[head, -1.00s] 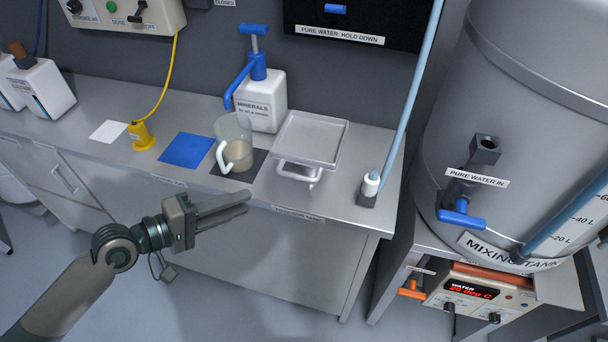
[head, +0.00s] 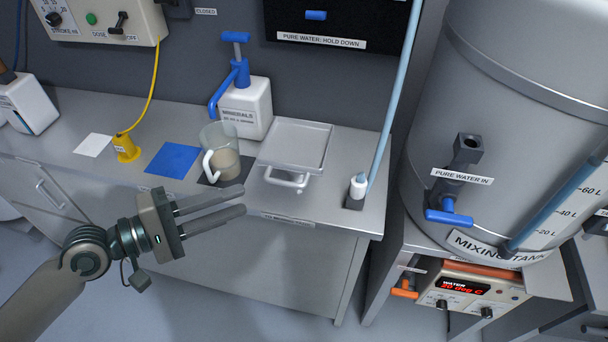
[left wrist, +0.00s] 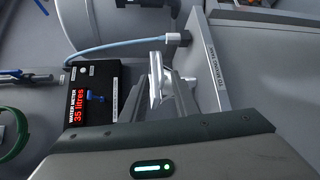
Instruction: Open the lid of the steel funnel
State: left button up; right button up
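The steel funnel's square lid (head: 297,144) lies flat and closed over the counter's right part, with a bar handle (head: 285,183) on its front side. The funnel body beneath is hidden. My left gripper (head: 242,200) is open and empty, in front of the counter. Its fingers point right, left of and slightly below the handle in the picture, apart from it. My right gripper is in neither view.
A jug (head: 222,160) with pale contents stands left of the lid, before the minerals pump bottle (head: 245,105). A blue hose with a white end (head: 357,187) stands at right. The mixing tank (head: 500,120) is farther right. The water meter (left wrist: 88,100) reads 35 litres.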

aim_at(292, 184)
pick_arm(q)
jog(key=p+x, duration=0.5)
jog(key=x, duration=1.1)
jog(key=shift+w+f, duration=0.1)
jog(key=shift+f, duration=0.1)
grip_shut()
jog(key=shift+f, duration=0.1)
